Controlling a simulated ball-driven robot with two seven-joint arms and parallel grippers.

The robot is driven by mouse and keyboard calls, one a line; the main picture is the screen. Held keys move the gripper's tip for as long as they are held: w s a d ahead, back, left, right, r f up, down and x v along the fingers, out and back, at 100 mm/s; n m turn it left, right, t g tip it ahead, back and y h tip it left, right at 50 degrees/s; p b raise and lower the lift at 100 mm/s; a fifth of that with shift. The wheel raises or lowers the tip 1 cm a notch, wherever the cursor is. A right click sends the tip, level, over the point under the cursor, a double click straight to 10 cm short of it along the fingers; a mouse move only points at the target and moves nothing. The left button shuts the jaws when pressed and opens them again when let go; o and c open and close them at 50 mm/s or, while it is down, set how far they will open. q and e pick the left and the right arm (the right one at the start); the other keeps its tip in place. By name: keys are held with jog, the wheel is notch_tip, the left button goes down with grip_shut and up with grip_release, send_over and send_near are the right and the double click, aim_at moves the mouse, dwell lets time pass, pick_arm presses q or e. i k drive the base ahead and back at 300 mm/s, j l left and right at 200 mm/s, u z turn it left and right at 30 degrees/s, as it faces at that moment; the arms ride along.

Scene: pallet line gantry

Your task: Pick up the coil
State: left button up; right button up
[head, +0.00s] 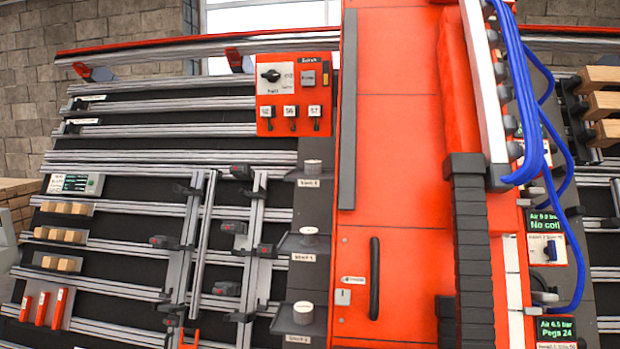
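A bundle of blue hose (524,95) hangs in a loop at the upper right, beside the red gantry column; it is the only coil-like thing I can make out, and I cannot tell whether it is the coil. A small display (544,221) near it reads "No coil". Three pale round pieces, at the top (312,165), middle (309,232) and bottom (303,311), sit on labelled grey stations left of the column. I cannot tell what they are. Neither gripper shows in the head view.
The red column (400,130) with a black handle (375,278) fills the centre. A red switch panel (292,94) is left of it. Rails and clamps (240,228) cross the dark panel. Wooden blocks (66,208), red pieces (43,308) and beams (603,104) are at the sides.

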aim_at(313, 168)
jog(key=j+z, duration=0.15)
jog(key=j, duration=0.35)
jog(key=k+j+z, duration=0.1)
jog(key=j, duration=0.45)
jog(key=j+z, duration=0.15)
jog(key=j, duration=0.35)
jog(key=i+j+z, duration=0.15)
jog(key=j, duration=0.15)
jog(key=i+j+z, duration=0.25)
jog(key=j, duration=0.35)
jog(key=i+j+z, duration=0.15)
jog(key=j, duration=0.2)
jog(key=i, duration=0.05)
